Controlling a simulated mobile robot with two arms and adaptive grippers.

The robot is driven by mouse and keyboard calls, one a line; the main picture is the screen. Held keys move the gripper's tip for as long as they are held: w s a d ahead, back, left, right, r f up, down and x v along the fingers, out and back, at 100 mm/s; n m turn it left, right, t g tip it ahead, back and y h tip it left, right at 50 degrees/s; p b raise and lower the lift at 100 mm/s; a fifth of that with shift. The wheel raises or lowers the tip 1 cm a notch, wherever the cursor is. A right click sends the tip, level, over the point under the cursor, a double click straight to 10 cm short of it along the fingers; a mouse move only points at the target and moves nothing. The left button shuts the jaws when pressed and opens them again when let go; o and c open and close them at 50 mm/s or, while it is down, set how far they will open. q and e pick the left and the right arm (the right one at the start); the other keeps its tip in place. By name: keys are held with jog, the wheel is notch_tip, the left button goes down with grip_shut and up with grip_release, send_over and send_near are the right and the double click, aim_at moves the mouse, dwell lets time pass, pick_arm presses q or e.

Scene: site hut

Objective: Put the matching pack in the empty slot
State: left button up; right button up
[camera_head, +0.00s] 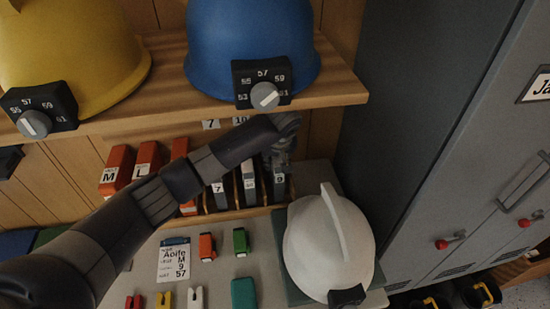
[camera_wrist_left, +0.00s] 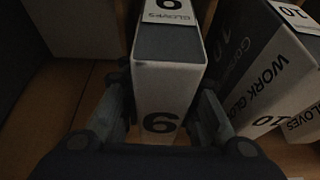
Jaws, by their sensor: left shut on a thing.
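My left gripper (camera_head: 283,150) reaches over the shelf rack and is shut on a narrow white and dark glove pack. In the left wrist view this pack (camera_wrist_left: 167,95) sits between the fingers (camera_wrist_left: 160,120), its end marked with a 9 or 6. In the head view the pack (camera_head: 279,185) shows a 9 label, at the right end of a row of packs. A pack labelled 7 (camera_head: 217,192) and another pack (camera_head: 248,185) stand to its left. A card (camera_head: 173,262) reads Aoife, M, 9, 57. I cannot make out an empty slot. My right gripper is not in view.
Red packs marked M (camera_head: 116,168) and L (camera_head: 147,160) stand left of the rack. A shelf (camera_head: 180,92) with yellow (camera_head: 70,45) and blue helmets (camera_head: 250,40) overhangs it. A white helmet (camera_head: 325,245) sits in front. In the wrist view a size 10 pack (camera_wrist_left: 255,75) leans at right.

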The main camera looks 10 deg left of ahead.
pick_arm(q)
jog(key=shift+f, duration=0.15)
jog(key=o, duration=1.2)
jog(key=shift+c, duration=0.2)
jog(key=v, duration=0.7)
jog(key=shift+s, duration=0.1)
jog(key=shift+r, duration=0.2)
